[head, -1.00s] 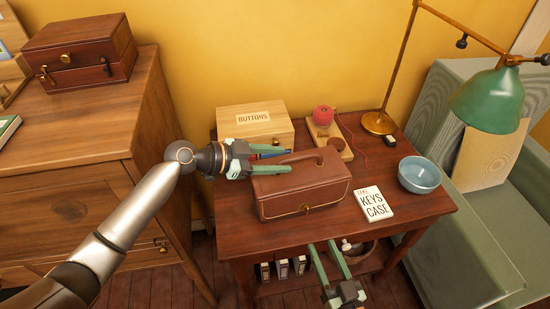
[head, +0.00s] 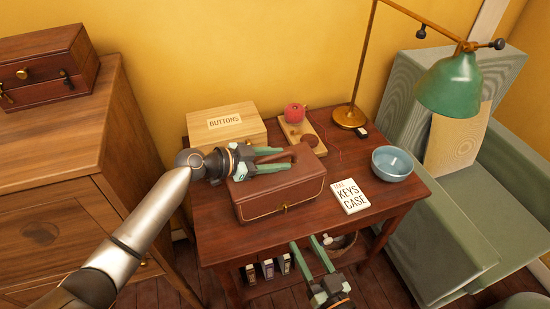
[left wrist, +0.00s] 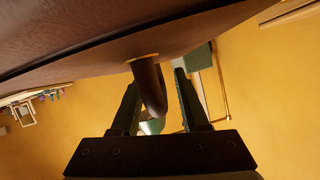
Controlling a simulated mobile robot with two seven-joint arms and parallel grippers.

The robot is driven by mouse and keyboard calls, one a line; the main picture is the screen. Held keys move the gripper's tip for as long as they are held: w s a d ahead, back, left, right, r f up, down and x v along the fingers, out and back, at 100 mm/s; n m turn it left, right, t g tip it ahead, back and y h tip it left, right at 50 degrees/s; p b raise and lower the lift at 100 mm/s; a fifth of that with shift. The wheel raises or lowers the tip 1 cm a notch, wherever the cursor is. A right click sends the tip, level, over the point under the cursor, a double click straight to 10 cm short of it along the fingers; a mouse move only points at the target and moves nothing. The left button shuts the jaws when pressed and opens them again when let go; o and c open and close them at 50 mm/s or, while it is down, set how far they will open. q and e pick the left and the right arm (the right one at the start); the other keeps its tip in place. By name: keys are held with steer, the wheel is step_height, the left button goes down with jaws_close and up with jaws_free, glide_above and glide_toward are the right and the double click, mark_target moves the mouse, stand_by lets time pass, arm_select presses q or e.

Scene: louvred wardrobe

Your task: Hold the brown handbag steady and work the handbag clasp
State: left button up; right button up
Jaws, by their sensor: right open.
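The brown handbag (head: 268,203) stands on the small table, its lid down. Its small gold clasp (head: 285,207) is on the front face. My left gripper (head: 286,160) is over the bag's top from the left, its fingers apart around the handle (head: 305,154). In the left wrist view the handle (left wrist: 149,88) shows between the open fingers (left wrist: 156,88), closer to the left one, with a gap at the right. My right gripper (head: 309,246) is open and empty, low in front of the table, below the clasp.
The table (head: 400,196) also holds a BUTTONS box (head: 228,127) behind the bag, a pincushion stand (head: 303,132), a KEYS CASE card (head: 350,196), a blue bowl (head: 392,163) and a lamp (head: 450,85). A dresser (head: 50,145) stands left, a green armchair (head: 450,225) right.

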mark_target(286, 210)
arm_select(q)
jaws_close()
stand_by(0.5)
stand_by(0.6)
arm_select(e)
steer(key=shift+c, duration=0.7)
steer(key=shift+s+d, duration=0.1)
steer(key=shift+s, duration=0.15)
steer(key=shift+c, duration=0.3)
steer(key=shift+n, duration=0.8)
steer(key=x, duration=1)
steer(key=shift+r, duration=0.3)
